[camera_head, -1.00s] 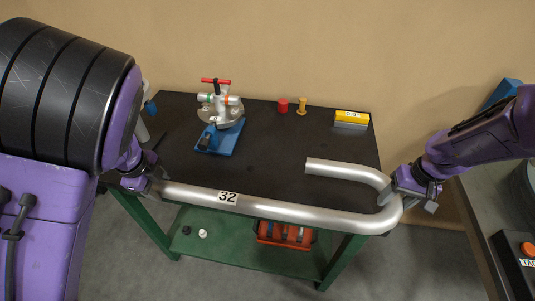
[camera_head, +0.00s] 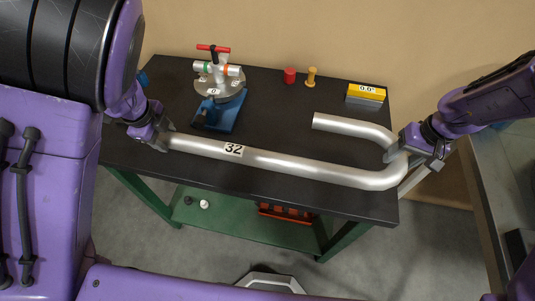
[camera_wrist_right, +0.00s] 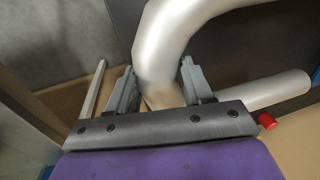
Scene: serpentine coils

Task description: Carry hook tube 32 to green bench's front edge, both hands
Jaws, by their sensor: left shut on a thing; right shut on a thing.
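The silver hook tube 32 (camera_head: 290,163) has a long straight leg with a "32" label and a U-bend at the right. It lies lengthwise above the dark top of the green bench (camera_head: 130,157), behind its front edge. I cannot tell whether it touches the top. My left gripper (camera_head: 165,136) is shut on the tube's left end. My right gripper (camera_head: 402,158) is shut on the bend. In the right wrist view the tube (camera_wrist_right: 160,60) passes between the fingers of my right gripper (camera_wrist_right: 163,88).
A blue-based clamp fixture (camera_head: 220,95) stands at the back left of the bench. A red cylinder (camera_head: 289,75), a yellow peg (camera_head: 311,77) and a yellow-and-grey block (camera_head: 366,94) stand along the back. A red bin (camera_head: 285,213) sits on the lower shelf.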

